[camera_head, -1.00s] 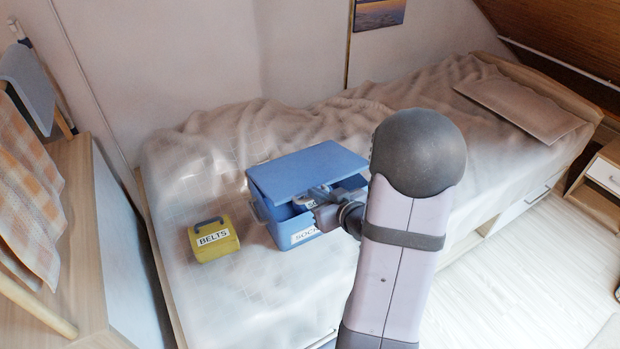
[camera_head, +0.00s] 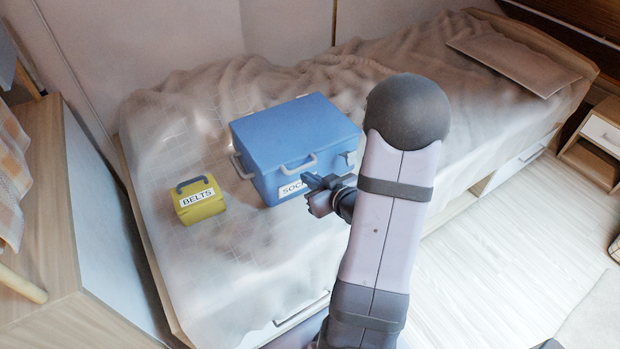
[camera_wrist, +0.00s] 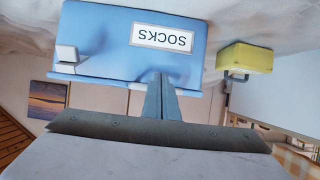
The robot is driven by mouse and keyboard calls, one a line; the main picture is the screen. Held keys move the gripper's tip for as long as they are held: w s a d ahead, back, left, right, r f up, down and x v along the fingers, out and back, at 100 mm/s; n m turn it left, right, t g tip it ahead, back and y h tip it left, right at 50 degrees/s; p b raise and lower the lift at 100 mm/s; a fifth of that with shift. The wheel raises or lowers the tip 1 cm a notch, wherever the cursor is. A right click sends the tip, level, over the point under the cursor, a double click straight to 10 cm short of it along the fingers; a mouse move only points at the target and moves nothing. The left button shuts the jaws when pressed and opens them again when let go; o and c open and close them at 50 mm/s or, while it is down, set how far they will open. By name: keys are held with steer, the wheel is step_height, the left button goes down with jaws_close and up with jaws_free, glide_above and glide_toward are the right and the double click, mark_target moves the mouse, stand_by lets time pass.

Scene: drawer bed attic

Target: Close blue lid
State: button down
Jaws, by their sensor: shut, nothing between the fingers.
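The blue lid (camera_head: 290,128) lies flat on top of the blue box, with a grey handle (camera_head: 298,163) at its front edge. The box (camera_head: 250,183) sits on the bed and has a SOCKS label on its front; the label shows upside down in the wrist view (camera_wrist: 162,37). My gripper (camera_head: 310,182) is shut and empty, just in front of the box and below the lid's front edge. In the wrist view its fingers (camera_wrist: 160,98) reach toward the box front. I cannot tell whether they touch it. The arm hides part of the label in the head view.
A small yellow box (camera_head: 200,205) labelled BELTS, its handle on top, stands on the bed left of the blue box. The rumpled bedding (camera_head: 270,255) in front is clear. A wooden bench (camera_head: 75,215) stands at the left, and a flat board (camera_head: 515,65) lies at the far right.

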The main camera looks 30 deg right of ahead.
steer(key=shift+r, duration=0.15)
step_height(320, 180, up, 5)
steer(key=p, duration=0.5)
steer(key=s+f+p, duration=0.3)
steer(key=s+f, duration=0.3)
steer(key=s, duration=0.3)
steer(key=shift+s+f+p, duration=0.2)
steer(key=shift+s+p, duration=0.05)
steer(key=shift+p, duration=0.05)
